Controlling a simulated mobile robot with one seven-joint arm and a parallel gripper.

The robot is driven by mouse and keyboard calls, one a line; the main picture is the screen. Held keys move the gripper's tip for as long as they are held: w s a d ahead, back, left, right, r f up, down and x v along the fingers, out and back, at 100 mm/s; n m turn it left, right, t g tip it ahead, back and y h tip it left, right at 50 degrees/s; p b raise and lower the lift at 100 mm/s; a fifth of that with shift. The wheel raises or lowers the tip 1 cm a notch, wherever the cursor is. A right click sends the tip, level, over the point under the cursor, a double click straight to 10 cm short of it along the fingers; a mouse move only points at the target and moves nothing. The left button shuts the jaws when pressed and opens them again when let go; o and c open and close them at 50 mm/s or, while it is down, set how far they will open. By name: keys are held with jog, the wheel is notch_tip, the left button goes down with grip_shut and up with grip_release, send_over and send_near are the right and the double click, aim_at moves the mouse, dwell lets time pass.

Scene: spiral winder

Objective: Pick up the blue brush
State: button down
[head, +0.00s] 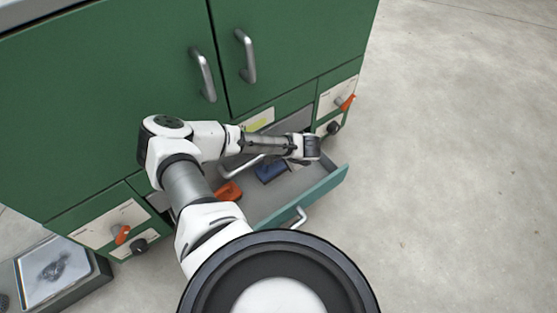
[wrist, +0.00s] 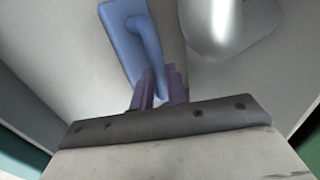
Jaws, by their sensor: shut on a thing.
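The blue brush (head: 270,172) lies in an open drawer (head: 322,188) in the head view, beside my wrist. In the wrist view the blue brush (wrist: 124,38) shows a flat block with a raised handle. My gripper (wrist: 160,82) reaches into the drawer and its two purple fingers are shut on the near end of the brush handle. In the head view the gripper fingers are hidden behind my arm. I cannot tell whether the brush is lifted off the drawer floor.
An orange object (head: 228,191) lies in the same drawer, left of the blue brush. A shiny rounded metal thing (wrist: 212,22) is close on the right in the wrist view. The green cabinet (head: 110,90) stands behind. The floor at right is clear.

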jog(key=shift+s+d+r+p, duration=0.1)
jog(key=shift+s+r+p, duration=0.05)
jog(key=shift+r+p, duration=0.45)
jog(key=s+d+p, duration=0.2)
jog(key=s+d, duration=0.3)
jog(key=s, duration=0.1)
notch_tip(320, 180, up, 14)
jog(key=p, duration=0.3)
jog(key=shift+a+p, duration=0.15)
jog(key=shift+p, duration=0.15)
jog(key=shift+f, duration=0.1)
jog(key=c, duration=1.9)
grip_release()
grip_shut()
